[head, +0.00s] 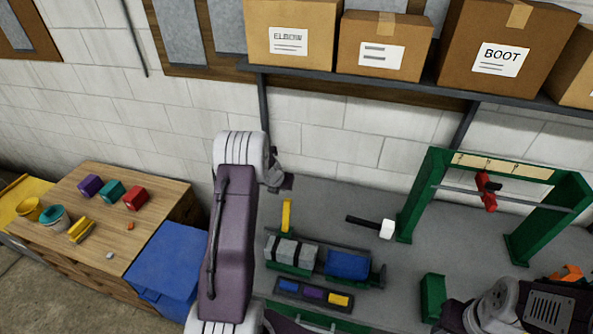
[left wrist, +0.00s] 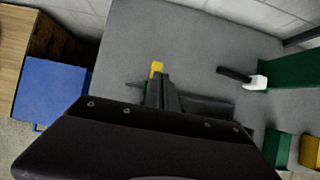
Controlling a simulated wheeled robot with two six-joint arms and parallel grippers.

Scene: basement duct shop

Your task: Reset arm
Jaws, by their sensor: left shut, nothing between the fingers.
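My left gripper (head: 280,182) is above the grey bench top, beside the white joint of my left arm and close to the back wall. It is small and partly hidden in the head view. In the left wrist view its dark fingers (left wrist: 162,92) are together and empty. A yellow piece (left wrist: 157,68) shows just beyond the fingertips in that view, on the grey bench below. My right arm shows at the lower right of the head view; its gripper cannot be made out.
The grey bench holds a grey block (head: 291,252), a blue block (head: 347,264), a small tray (head: 301,299), a white-headed mallet (head: 386,229) and a green frame (head: 412,200) with a red clamp (head: 487,192). A shelf (head: 440,93) with boxes overhangs the back. A blue bin (head: 172,268) stands left.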

